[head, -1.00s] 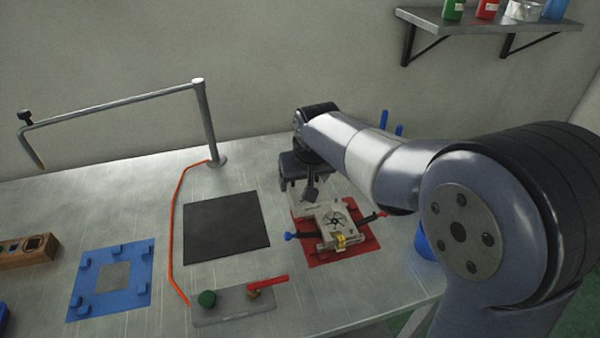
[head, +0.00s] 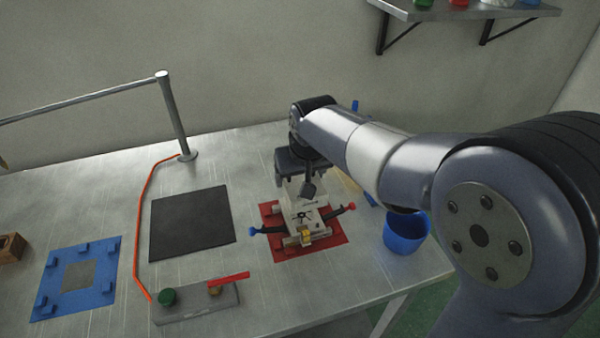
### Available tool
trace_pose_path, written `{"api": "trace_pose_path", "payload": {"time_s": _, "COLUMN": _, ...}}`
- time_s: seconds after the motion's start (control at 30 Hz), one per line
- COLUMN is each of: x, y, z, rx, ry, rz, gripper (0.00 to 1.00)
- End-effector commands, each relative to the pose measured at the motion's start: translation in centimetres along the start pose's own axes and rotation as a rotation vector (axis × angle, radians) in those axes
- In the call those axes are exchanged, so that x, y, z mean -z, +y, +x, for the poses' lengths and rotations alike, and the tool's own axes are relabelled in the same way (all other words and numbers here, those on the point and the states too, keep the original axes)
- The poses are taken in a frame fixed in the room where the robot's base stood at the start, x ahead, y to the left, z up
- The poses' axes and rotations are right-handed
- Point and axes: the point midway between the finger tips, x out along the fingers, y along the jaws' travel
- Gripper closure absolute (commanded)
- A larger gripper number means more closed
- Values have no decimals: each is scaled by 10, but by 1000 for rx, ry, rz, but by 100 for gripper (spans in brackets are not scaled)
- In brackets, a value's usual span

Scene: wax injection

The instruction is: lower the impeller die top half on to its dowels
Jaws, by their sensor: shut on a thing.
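The impeller die top half (head: 293,190) is a pale beige block. My gripper (head: 308,190) is shut on it and seems to hold it over the rear of the bottom half. The die bottom half (head: 303,216) lies on the red mat (head: 326,243), with part of its dark impeller pattern showing. It has a brass fitting (head: 306,235) at the front, a blue-knobbed arm (head: 254,230) at left and a red-knobbed arm (head: 350,206) at right. The dowels and the gap between the halves are too small or hidden to tell.
A blue cup (head: 405,238) stands right of the red mat. A black mat (head: 190,222) lies to the left. A plate with a green knob and red lever (head: 200,304) sits in front. A blue fixture (head: 78,300) and a metal post (head: 173,115) with an orange hose stand further left.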

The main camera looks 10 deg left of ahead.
Motion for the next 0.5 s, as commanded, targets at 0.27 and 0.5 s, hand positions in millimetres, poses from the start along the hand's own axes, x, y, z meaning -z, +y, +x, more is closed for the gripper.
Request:
{"api": "trace_pose_path", "payload": {"time_s": 0.27, "x": -7, "y": 0, "z": 19, "rx": 0, "ry": 2, "rz": 0, "gripper": 74}}
{"api": "trace_pose_path", "payload": {"time_s": 0.5, "x": -16, "y": 0, "z": 39, "rx": 0, "ry": 2, "rz": 0, "gripper": 74}}
